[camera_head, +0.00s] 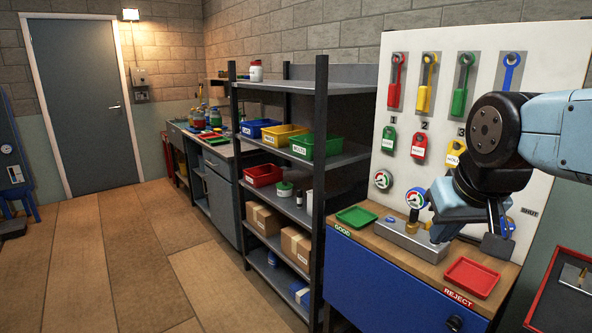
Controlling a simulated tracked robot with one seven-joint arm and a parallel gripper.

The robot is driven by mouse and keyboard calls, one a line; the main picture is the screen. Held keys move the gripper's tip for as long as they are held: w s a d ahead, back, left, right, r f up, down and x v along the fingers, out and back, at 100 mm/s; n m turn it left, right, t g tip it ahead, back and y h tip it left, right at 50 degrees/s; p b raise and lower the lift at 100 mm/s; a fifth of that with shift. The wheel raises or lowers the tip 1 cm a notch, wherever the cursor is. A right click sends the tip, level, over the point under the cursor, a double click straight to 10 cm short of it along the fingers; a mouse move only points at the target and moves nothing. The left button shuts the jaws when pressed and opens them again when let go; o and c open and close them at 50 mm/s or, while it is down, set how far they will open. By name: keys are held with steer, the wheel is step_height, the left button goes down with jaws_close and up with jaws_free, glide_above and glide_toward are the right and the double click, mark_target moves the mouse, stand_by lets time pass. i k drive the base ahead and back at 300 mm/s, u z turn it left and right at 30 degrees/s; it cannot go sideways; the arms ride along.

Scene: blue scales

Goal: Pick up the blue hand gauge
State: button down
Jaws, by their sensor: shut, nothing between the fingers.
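A round gauge (416,198) with a blue rim and a red and green dial stands upright on a brass stem at the grey metal block (408,238) on the wooden bench top. Another gauge (382,179) with a green rim is on the white panel behind. A bit of blue (510,224) shows behind my gripper at the right; I cannot tell whether it is a gauge. My gripper (472,238) is shut and empty, low over the bench, to the right of the blue-rimmed gauge and apart from it. It hides part of the panel and bench.
A green tray (356,217) marked GOOD and a red tray (471,278) marked REJECT lie on the bench. The white panel (433,97) holds coloured valve handles and tags. A shelf rack (320,130) stands at the left, and a red-edged case (570,262) at the right.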

mark_target(416, 200)
steer(key=u, duration=0.8)
steer(key=i, duration=0.15)
steer(key=z, duration=2.95)
steer(key=k, duration=0.75)
steer(key=u, duration=1.25)
steer(key=i, duration=0.75)
steer(key=u, duration=0.1)
